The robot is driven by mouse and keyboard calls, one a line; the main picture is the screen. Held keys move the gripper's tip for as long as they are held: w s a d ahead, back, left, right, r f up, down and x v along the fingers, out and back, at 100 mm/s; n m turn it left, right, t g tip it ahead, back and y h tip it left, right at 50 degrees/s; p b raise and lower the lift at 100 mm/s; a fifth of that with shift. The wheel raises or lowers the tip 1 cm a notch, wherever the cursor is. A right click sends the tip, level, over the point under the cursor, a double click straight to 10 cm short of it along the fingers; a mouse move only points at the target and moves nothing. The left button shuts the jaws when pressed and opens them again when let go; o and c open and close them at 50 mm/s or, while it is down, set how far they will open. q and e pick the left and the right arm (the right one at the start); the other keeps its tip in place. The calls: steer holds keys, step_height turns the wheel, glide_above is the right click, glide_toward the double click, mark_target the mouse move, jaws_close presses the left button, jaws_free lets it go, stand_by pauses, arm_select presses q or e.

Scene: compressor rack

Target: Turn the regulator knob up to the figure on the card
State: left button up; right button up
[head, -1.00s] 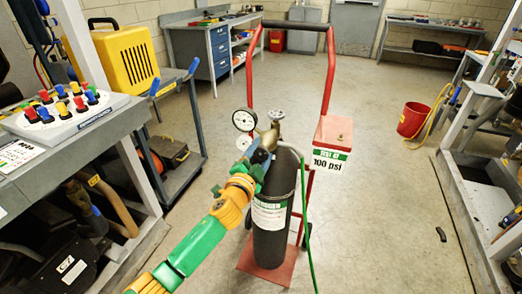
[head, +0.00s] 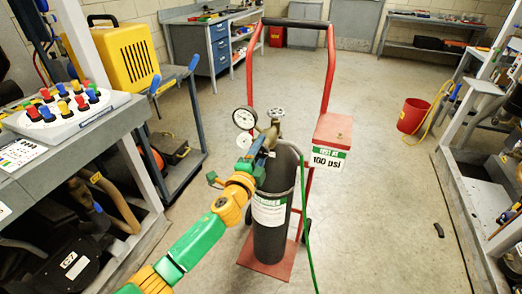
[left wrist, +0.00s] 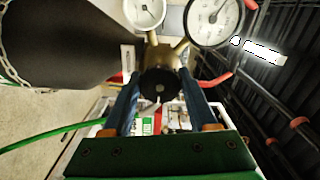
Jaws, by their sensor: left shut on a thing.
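The regulator with its brass body (head: 273,128) sits atop a dark gas cylinder (head: 270,225). My left gripper (head: 260,157) reaches it from the front left. In the left wrist view, the dark round regulator knob (left wrist: 159,82) lies between the two blue fingers of my left gripper (left wrist: 161,103), which is shut on it. A white dial gauge (head: 244,118) faces me at the regulator's left; it also shows in the left wrist view (left wrist: 212,18). Its needle is too small to read surely. The card (head: 328,160) reads "SET AT 100 psi". My right gripper is out of view.
The cylinder stands on a red cart (head: 262,264) with a tall handle. A red box (head: 334,130) is above the card. A green hose (head: 304,215) hangs at the cylinder's right. A bench with a button panel (head: 65,112) is at left. Open floor lies behind and right.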

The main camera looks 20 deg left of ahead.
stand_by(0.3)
arm_select(q)
steer(key=o, duration=1.4)
steer(key=s, duration=0.7)
steer(key=shift+a+p, duration=0.1)
steer(key=shift+p, duration=0.25)
